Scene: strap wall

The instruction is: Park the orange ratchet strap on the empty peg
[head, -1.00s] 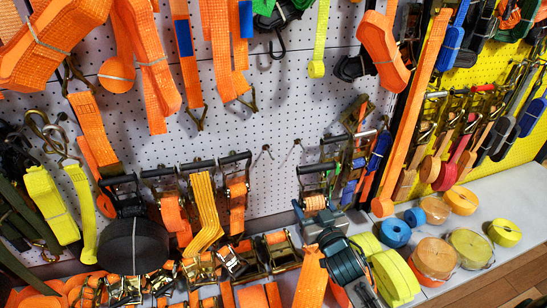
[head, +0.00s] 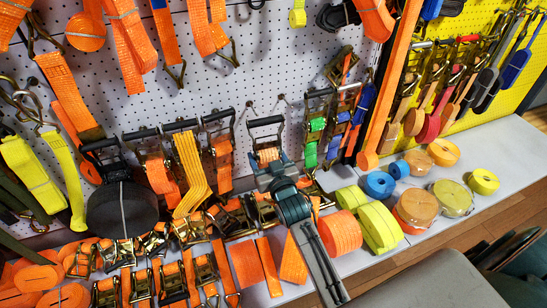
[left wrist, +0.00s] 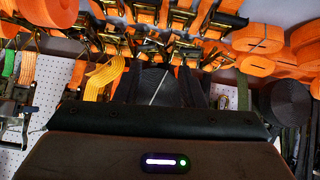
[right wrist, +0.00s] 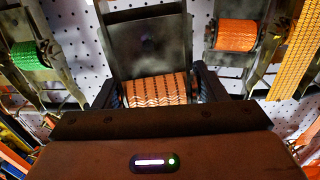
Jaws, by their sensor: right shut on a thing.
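The orange ratchet strap (head: 268,155) has a grey metal ratchet with a dark handle and orange webbing wound in it. My right gripper (head: 270,174) is shut on its lower part and holds it upright in front of the white pegboard. In the right wrist view the strap's orange webbing (right wrist: 160,91) sits between my right fingers. The empty peg (head: 281,98) shows as prongs just above the handle; I cannot tell whether they touch. My left gripper (left wrist: 158,98) looks open and empty in the left wrist view, its dark fingers apart; it is outside the head view.
Orange ratchets (head: 222,148) hang close on the left, and a ratchet with green webbing (head: 316,125) hangs close on the right. A black roll (head: 122,208) hangs farther left. Rolled straps (head: 340,232) and buckles crowd the shelf (head: 471,153) below.

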